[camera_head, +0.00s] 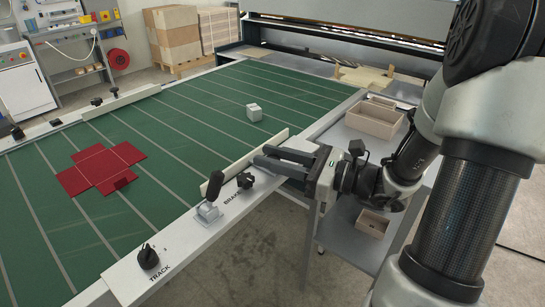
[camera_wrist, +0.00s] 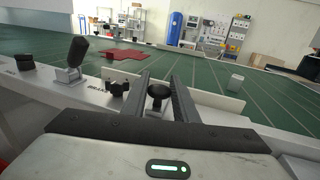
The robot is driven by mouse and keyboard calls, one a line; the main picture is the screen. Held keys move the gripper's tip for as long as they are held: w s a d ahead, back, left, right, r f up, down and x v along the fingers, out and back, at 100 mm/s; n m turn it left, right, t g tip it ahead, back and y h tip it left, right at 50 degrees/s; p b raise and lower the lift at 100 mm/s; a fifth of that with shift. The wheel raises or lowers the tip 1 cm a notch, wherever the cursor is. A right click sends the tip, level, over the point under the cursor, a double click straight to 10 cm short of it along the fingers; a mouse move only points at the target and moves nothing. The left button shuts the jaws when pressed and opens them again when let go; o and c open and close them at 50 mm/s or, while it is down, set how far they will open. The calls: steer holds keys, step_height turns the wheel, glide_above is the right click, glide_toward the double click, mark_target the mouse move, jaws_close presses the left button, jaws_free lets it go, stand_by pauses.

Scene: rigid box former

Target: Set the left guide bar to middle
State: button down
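A pale guide bar (camera_head: 240,151) lies along the near right edge of the green table; it also shows in the wrist view (camera_wrist: 213,98). My gripper (camera_head: 259,156) is at this bar, with its fingers pointing left over the table edge. In the wrist view my gripper (camera_wrist: 160,80) has its fingers apart, with a round black knob (camera_wrist: 158,91) between them. I cannot tell whether they touch it. That knob is hidden behind my gripper in the head view. A second guide bar (camera_head: 121,101) lies along the far left edge, with a black knob (camera_head: 114,90) beside it.
A flat red blank (camera_head: 103,167) and a small grey block (camera_head: 254,111) lie on the table. A beige bin (camera_head: 374,121) stands right.

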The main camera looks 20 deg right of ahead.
steer(key=shift+w+p+x, duration=0.2)
steer(key=shift+p+x, duration=0.3)
steer(key=shift+x, duration=0.7)
steer(key=shift+w, duration=0.3)
steer(key=c, duration=1.4)
jaws_free()
steer(key=shift+s+d, duration=0.1)
steer(key=shift+d, duration=0.05)
steer(key=p+v, duration=0.2)
steer(key=v, duration=1.5)
steer(key=shift+p, duration=0.35)
